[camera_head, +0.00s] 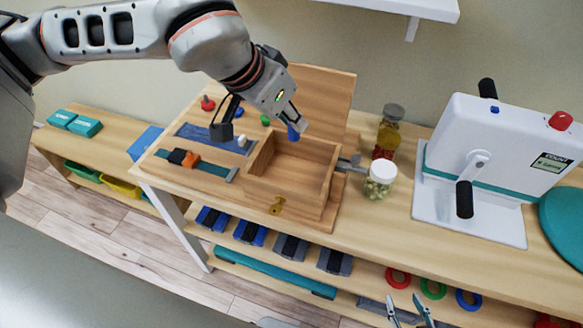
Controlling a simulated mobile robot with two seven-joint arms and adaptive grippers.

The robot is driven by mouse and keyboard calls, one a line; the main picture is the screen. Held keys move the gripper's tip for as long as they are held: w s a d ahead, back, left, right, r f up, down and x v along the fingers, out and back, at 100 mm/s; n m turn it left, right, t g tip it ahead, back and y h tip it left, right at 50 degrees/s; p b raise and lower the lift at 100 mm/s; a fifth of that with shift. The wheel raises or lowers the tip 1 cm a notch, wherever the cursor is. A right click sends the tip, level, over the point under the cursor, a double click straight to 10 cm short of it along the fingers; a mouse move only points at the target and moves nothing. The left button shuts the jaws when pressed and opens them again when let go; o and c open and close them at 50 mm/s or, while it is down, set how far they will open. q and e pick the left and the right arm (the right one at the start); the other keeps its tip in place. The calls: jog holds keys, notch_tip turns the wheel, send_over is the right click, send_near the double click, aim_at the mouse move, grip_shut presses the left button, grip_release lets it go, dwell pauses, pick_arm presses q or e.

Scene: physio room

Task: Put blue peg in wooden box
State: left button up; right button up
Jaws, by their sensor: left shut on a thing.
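The wooden box (268,196) stands on the wooden board with its lid (322,92) raised at the back; the part of its inside that shows looks empty. My left gripper (292,122) comes in from the upper left and is shut on the blue peg (293,133). The peg hangs below the fingertips, over the back left part of the box opening. Its exact height above the box floor is hard to tell. My right gripper is not in view.
A red peg (207,103), a green peg (265,120) and a white peg (241,141) stand left of the box. A latch handle (350,164) juts out on the right, beside a lidded jar (380,180). A white crank machine (500,150) stands further right.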

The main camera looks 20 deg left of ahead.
pick_arm(q)
notch_tip(320, 180, down, 13)
jog(key=shift+f+b, duration=0.15)
jog(key=shift+b, duration=0.25)
jog(key=shift+f, duration=0.3)
jog(key=shift+f, duration=0.15)
jog(key=o, duration=0.8)
